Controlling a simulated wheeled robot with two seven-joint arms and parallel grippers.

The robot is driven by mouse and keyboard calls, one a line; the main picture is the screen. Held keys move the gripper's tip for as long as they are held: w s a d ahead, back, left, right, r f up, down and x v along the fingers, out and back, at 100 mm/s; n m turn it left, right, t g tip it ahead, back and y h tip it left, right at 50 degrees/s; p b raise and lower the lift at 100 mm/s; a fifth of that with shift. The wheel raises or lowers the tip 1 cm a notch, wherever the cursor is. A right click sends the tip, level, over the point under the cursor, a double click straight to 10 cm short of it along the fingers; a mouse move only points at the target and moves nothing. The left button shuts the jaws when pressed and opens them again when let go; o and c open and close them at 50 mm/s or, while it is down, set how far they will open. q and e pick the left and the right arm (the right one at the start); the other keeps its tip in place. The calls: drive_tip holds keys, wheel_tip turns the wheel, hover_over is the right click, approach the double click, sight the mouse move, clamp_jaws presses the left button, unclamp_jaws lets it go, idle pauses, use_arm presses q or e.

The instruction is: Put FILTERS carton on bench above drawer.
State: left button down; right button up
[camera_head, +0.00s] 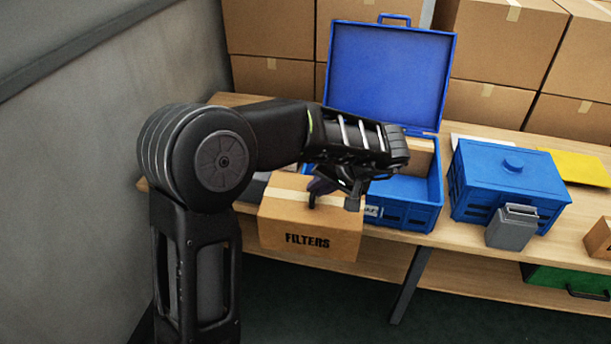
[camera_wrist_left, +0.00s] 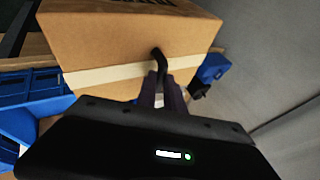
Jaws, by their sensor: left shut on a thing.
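The FILTERS carton (camera_head: 310,237) is a brown box with black lettering at the left front part of the wooden bench (camera_head: 465,238). Its front face overlaps the bench's front edge in the head view; I cannot tell whether it rests or hangs. My left gripper (camera_head: 335,193) is over the carton's top, shut on it. In the left wrist view, the fingers (camera_wrist_left: 163,88) close at a dark curved piece on the taped face of the carton (camera_wrist_left: 120,45). The green drawer (camera_head: 570,283) with a dark handle is under the bench at the far right. My right gripper is not in view.
An open blue case (camera_head: 410,213) stands just right of the carton, lid raised. A closed blue box (camera_head: 510,180) with a grey piece (camera_head: 511,228) stands further right. A yellow sheet (camera_head: 582,167) lies behind. Bare bench top shows around the blue box. Stacked cartons (camera_head: 500,45) line the back.

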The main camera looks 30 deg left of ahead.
sight(344, 227)
use_arm(q)
drive_tip(key=shift+m, duration=0.5)
drive_tip(key=d+f, duration=0.2)
drive_tip(key=f, duration=0.1)
drive_tip(key=d+f, duration=0.2)
drive_tip(key=f, duration=0.1)
drive_tip(key=d+f, duration=0.3)
drive_tip(key=f, duration=0.1)
drive_tip(key=shift+w, duration=0.25)
drive_tip(key=shift+m+t+h, duration=0.3)
drive_tip(key=shift+m+t, duration=0.2)
drive_tip(key=d+f, duration=0.1)
drive_tip(key=f, duration=0.1)
drive_tip(key=s+d+f, duration=0.1)
drive_tip(key=d+f, duration=0.1)
drive_tip(key=s+d+f, duration=0.1)
drive_tip(key=f, duration=0.2)
drive_tip(key=shift+s+d+f, duration=0.1)
drive_tip(key=shift+s+d, duration=0.1)
drive_tip(key=shift+d, duration=0.05)
drive_tip(key=shift+s+d+f, duration=0.2)
drive_tip(key=shift+d+f, duration=0.05)
drive_tip(key=shift+f, duration=0.1)
